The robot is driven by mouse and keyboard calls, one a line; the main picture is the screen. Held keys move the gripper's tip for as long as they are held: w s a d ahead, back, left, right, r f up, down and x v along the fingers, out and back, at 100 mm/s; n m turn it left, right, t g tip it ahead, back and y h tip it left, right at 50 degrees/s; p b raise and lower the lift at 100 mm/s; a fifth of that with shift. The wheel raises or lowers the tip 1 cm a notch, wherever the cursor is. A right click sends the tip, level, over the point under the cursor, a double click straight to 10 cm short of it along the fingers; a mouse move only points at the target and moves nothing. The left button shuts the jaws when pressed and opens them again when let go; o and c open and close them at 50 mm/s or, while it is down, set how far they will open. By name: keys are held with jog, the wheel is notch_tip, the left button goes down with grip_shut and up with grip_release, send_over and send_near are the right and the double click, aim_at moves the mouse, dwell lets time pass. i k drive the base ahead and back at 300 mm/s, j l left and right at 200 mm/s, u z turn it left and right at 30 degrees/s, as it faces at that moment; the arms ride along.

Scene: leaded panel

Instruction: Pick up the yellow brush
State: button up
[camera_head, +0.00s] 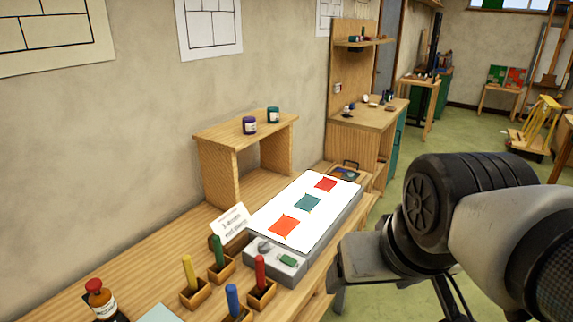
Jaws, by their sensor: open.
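The yellow brush (189,270) stands nearly upright in a small wooden holder (195,296) near the front left of the wooden bench; only its yellow handle shows. A green handle (218,250), a red handle (260,271) and a blue handle (232,298) stand in similar holders beside it. My gripper (337,287) is at the right, beside the bench's front edge and well apart from the yellow brush. It is open, and nothing shows between its fingers, which are partly hidden by my arm.
A white light panel (275,207) with coloured squares lies behind the holders. A card (229,226) stands left of the panel. A bottle with a red cap (102,300) stands at the near left. A wooden shelf box (222,150) bears two jars. Green floor (440,140) lies beyond.

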aim_at(187, 265)
jog(key=u, duration=1.15)
jog(key=i+l+u, duration=0.15)
jog(key=k+l, duration=0.1)
jog(key=k, duration=0.5)
jog(key=i+l+u, duration=0.25)
jog(key=i+l, duration=0.15)
jog(key=i+l+u, duration=0.25)
jog(key=i+l, duration=0.15)
jog(key=l, duration=0.15)
